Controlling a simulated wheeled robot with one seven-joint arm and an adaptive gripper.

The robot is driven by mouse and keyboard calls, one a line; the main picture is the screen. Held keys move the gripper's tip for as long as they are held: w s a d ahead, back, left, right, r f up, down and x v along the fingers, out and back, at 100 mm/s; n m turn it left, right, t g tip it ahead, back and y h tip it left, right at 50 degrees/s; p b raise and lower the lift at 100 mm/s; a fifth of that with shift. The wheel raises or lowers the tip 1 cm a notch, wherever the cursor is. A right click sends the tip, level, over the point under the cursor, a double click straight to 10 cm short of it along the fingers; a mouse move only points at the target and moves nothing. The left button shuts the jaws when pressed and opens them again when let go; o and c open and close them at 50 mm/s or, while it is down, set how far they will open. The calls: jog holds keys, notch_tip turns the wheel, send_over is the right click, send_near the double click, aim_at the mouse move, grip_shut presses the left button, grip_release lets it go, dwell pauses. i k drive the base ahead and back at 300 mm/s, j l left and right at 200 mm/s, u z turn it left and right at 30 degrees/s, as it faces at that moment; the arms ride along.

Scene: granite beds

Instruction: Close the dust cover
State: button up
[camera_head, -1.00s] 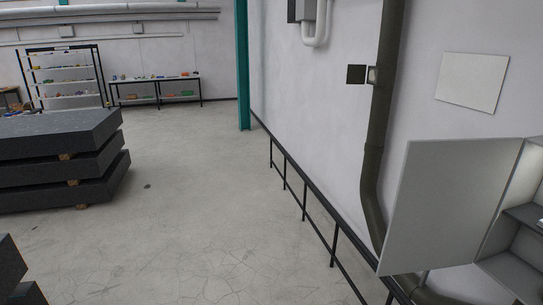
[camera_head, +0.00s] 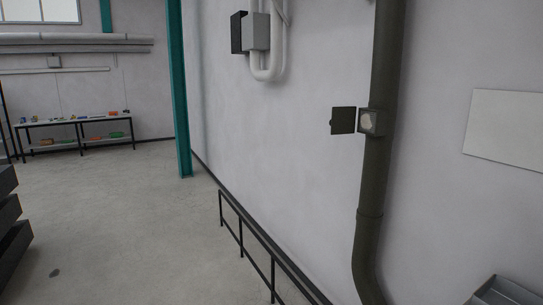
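A small square box (camera_head: 370,122) with a pale round inside is fixed on the dark vertical pipe. A dark square flap (camera_head: 343,121) stands swung out to its left, which looks like the dust cover, open. Higher up, a grey wall box (camera_head: 256,32) with white conduits also has a dark panel (camera_head: 238,33) at its left side; I cannot tell if that is a cover. My gripper is not in view.
A dark pipe (camera_head: 371,200) runs down the right wall. A low black railing (camera_head: 246,229) follows the wall. A teal column (camera_head: 179,90) and a shelf table (camera_head: 80,122) stand behind. Dark slabs (camera_head: 12,232) edge the left. The floor between is clear. A grey metal thing (camera_head: 503,291) is cut off lower right.

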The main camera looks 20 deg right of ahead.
aim_at(342, 121)
jog(key=i+j+z, duration=0.1)
jog(key=i+z, duration=0.3)
jog(key=i, duration=0.15)
jog(key=i+j+z, duration=0.8)
jog(key=i, duration=0.2)
jog(key=i+j+z, duration=0.45)
jog(key=j+z, duration=0.15)
jog(key=i+j+z, duration=0.25)
jog(key=j+z, duration=0.3)
jog(key=j, duration=0.15)
jog(key=i+j+z, duration=0.1)
jog(key=j+z, duration=0.2)
jog(key=j, duration=0.15)
jog(key=i, duration=0.3)
jog(key=l+u, duration=0.1)
jog(key=u, duration=0.2)
jog(key=k+l+u, duration=0.1)
jog(key=u, duration=0.2)
